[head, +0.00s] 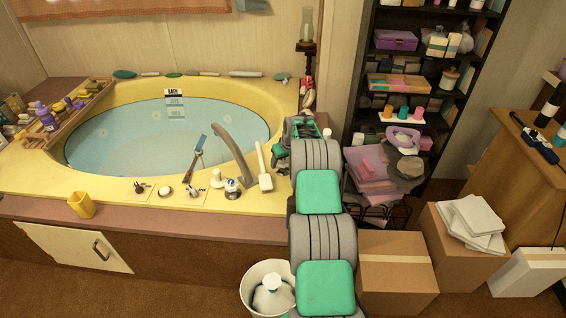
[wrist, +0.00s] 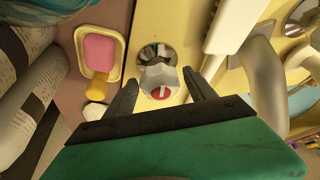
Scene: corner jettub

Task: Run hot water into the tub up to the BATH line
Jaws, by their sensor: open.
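The yellow corner tub (head: 100,183) holds pale blue water (head: 120,140) in the head view. A marker plate on its far wall reads BATH (head: 174,92) at the top, with fainter lines below. The lower lines look bluish, as if under water; the exact level is hard to tell. The grey spout (head: 230,145) arches over the near rim, with no stream visible. In the wrist view, a chrome tap with a red-marked cap (wrist: 160,85) stands between the fingers of my open gripper (wrist: 162,92), apparently not gripped.
A blue-capped tap (head: 232,188) and a white-handled piece (head: 264,168) stand on the rim left of my arm. Cardboard boxes (head: 395,275) and a white bucket (head: 248,295) crowd the floor.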

